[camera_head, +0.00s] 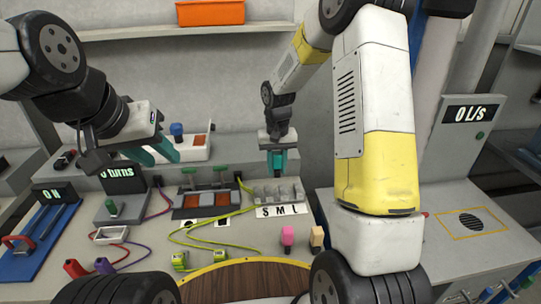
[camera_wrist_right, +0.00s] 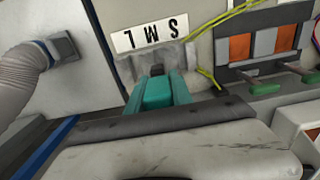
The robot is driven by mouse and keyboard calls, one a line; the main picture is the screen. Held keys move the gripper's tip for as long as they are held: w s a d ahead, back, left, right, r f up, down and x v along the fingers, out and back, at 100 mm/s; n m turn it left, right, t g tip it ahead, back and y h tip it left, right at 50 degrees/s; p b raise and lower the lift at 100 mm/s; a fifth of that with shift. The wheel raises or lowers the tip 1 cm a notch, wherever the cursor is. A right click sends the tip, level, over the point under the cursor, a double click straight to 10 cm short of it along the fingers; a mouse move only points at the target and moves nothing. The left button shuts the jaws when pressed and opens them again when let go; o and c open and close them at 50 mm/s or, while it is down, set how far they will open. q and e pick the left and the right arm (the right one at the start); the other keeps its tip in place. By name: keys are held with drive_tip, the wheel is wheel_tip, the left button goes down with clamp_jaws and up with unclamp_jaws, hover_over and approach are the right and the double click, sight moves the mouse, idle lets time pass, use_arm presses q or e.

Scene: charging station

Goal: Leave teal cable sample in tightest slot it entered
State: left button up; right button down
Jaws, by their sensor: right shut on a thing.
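The grey slot block (camera_head: 279,190) stands on the bench behind a white label (camera_head: 281,211) reading S M L. The label also shows upside down in the right wrist view (camera_wrist_right: 150,33). My right gripper (camera_head: 277,168) is over the block, roughly in line with M, shut on what appears to be the teal cable sample. The sample blends with the teal fingers (camera_wrist_right: 158,92); a small dark tip shows ahead of them. I cannot tell whether it touches a slot. My left gripper (camera_head: 153,153) is open and empty, well to the left.
Yellow-green cables (camera_head: 205,231) loop in front. A grey hose (camera_wrist_right: 18,70) shows in the wrist view.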

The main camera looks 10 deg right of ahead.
drive_tip(key=shift+f, duration=2.55)
drive_tip(key=shift+f, duration=1.05)
drive_tip(key=c, duration=1.1)
unclamp_jaws()
drive_tip(key=shift+o, duration=0.2)
drive_tip(key=shift+r, duration=3.9)
